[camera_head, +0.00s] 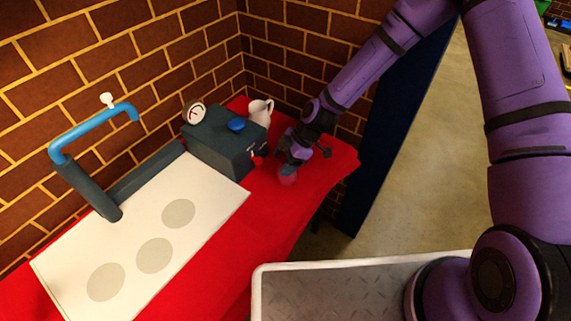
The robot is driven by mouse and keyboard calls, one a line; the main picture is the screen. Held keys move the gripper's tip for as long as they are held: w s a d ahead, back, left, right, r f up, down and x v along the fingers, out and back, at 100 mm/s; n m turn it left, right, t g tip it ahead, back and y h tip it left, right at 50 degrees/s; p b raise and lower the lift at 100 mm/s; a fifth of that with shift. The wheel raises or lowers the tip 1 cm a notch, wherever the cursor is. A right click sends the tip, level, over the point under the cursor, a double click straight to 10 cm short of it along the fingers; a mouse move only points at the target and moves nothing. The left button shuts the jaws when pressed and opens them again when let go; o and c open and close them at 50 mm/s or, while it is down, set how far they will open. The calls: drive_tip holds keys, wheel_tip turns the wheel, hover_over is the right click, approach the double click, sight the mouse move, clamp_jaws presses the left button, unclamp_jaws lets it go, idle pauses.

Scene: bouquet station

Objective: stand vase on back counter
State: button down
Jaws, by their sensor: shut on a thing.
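The counter (310,178) is covered in red and runs along the brick wall. My gripper (289,163) is low over its right part, just right of a dark grey box. It is shut on a small reddish, rounded thing (287,178), which looks like the vase. The gripper hides its upper part. The thing is close to the red surface; I cannot tell whether it touches it. A white jug (260,111) with a handle stands behind the box, against the wall.
The dark grey box (215,146) carries a blue knob (236,125) and a round dial (195,113). A white mat (205,187) with three grey discs lies left of it, beside a blue-topped tap (90,130). A dark blue panel (385,130) stands past the counter's right end.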

drive_tip(key=shift+w+d+f, duration=0.1)
drive_tip(key=shift+w+d, duration=0.05)
drive_tip(key=shift+w, duration=0.3)
drive_tip(key=shift+w+d+f, duration=0.1)
drive_tip(key=shift+w+d, duration=0.05)
drive_tip(key=shift+w, duration=0.25)
drive_tip(key=shift+f, duration=1.6)
drive_tip(key=shift+c, duration=1)
unclamp_jaws()
drive_tip(key=v, duration=1.2)
